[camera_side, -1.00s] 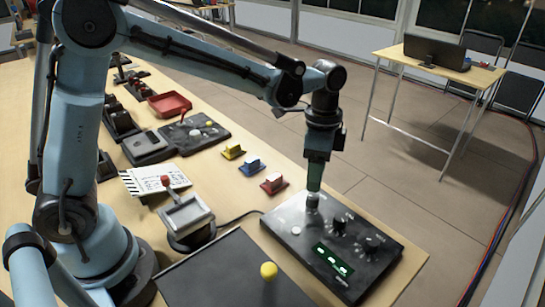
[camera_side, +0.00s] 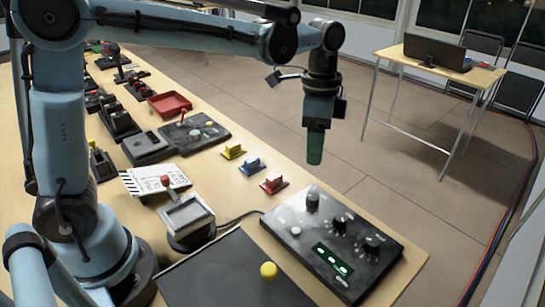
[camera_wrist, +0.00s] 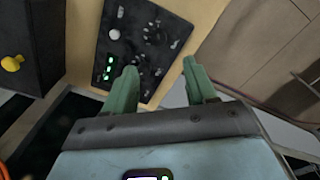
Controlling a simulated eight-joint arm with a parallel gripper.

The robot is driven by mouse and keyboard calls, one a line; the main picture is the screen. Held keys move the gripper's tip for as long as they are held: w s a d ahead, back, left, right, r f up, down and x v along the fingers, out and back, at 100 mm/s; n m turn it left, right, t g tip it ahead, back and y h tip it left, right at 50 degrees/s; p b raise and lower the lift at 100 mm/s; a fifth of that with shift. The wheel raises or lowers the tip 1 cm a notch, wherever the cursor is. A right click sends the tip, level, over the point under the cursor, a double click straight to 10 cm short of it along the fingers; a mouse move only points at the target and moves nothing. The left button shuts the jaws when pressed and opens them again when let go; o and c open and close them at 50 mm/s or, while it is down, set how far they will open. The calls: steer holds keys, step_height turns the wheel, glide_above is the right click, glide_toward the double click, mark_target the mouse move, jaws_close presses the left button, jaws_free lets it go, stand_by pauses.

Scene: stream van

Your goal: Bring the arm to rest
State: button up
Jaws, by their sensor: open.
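My gripper (camera_side: 315,148) hangs pointing down, well above the black control panel (camera_side: 312,268) at the front right of the table. In the wrist view its two green fingers stand apart with nothing between them, so my gripper (camera_wrist: 162,80) is open and empty. The panel has several black knobs, a white button (camera_side: 295,231) and a green lit display (camera_side: 332,260). The panel also shows in the wrist view (camera_wrist: 125,45), beyond the fingers.
Red, blue and yellow switches (camera_side: 251,166) stand in a row left of my gripper. A lever box (camera_side: 186,217) and a dark panel with a yellow knob (camera_side: 268,270) are nearer. A side table (camera_side: 440,63) with a laptop stands at the back right. Open floor lies between.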

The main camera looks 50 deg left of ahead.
steer(key=s+a+f+n+t, duration=0.1)
steer(key=s+a+n+t, duration=0.6)
steer(key=s+a+n, duration=0.2)
steer(key=s+n, duration=0.1)
steer(key=s, duration=0.1)
steer(key=shift+s+a+f+n, duration=0.15)
steer(key=shift+s+n, duration=0.25)
